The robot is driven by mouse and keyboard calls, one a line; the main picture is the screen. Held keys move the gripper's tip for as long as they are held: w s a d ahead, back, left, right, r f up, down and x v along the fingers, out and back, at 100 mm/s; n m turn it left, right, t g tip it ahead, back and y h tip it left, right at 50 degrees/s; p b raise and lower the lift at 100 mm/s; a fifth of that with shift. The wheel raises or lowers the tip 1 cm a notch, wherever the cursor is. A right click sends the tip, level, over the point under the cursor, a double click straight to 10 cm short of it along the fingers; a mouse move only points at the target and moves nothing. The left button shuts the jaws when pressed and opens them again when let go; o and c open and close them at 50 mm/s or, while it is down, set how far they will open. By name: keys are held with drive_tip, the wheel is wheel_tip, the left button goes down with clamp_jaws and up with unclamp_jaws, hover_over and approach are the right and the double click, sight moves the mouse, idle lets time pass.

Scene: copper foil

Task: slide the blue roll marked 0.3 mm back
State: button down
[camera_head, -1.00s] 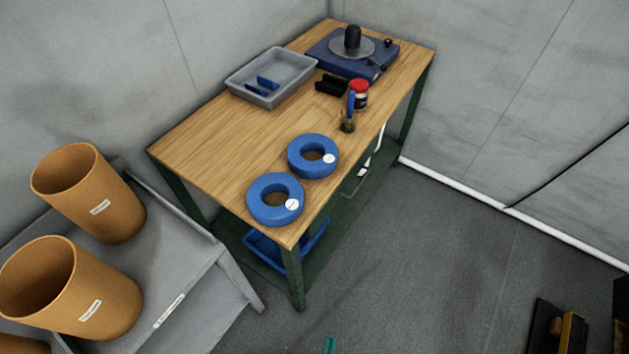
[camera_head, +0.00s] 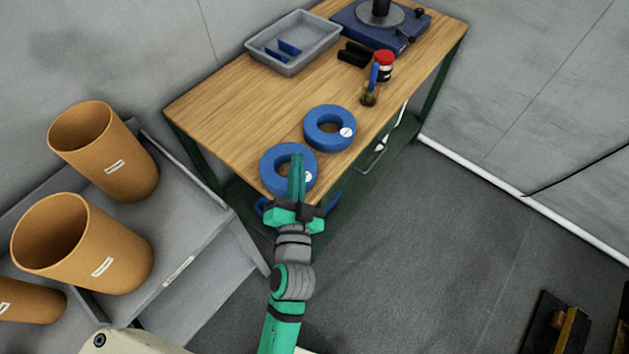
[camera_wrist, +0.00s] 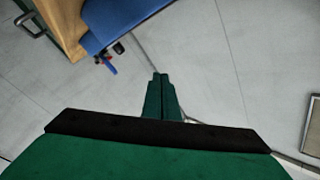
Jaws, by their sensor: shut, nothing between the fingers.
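Two blue rolls with open centres lie flat on the wooden table (camera_head: 225,105): a near roll (camera_head: 273,170) close to the table's front corner, and a far roll (camera_head: 322,118) behind it to the right. Each has a small white round label, too small to read here. My gripper (camera_head: 297,160) is shut and empty. Its fingers overlap the near roll in the head view, hiding part of its ring; I cannot tell whether they touch it. In the wrist view, the shut fingers (camera_wrist: 160,85) point past a blue surface (camera_wrist: 125,18), apparently a roll, at upper left.
Orange-brown bins (camera_head: 85,245) stand on a grey rack at left. Bare wood lies left of the rolls.

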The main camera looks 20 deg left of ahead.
drive_tip(key=w+a+r+n+g+y, duration=0.45)
drive_tip(key=a+r+n+y, duration=0.35)
drive_tip(key=a+r, duration=0.55)
drive_tip(key=s+a+r+n+g+y, duration=0.1)
drive_tip(key=a+r+n+g+y, duration=0.2)
drive_tip(key=a+n+g, duration=0.15)
drive_tip(key=n+g+h, duration=0.6)
drive_tip(key=g+h, duration=0.3)
drive_tip(key=h, duration=0.8)
hover_over(315, 190)
drive_tip(key=s+d, duration=0.1)
drive_tip(key=d, duration=0.3)
wheel_tip(315, 190, down, 16)
drive_tip(key=a+f, duration=0.1)
drive_tip(key=f, duration=0.5)
drive_tip(key=a+f, duration=0.1)
drive_tip(key=f, duration=0.2)
drive_tip(key=shift+w+a+f, duration=0.25)
drive_tip(key=shift+w+a, duration=0.05)
drive_tip(key=shift+a, duration=0.05)
drive_tip(key=shift+w+a, duration=0.25)
drive_tip(key=shift+a, duration=0.45)
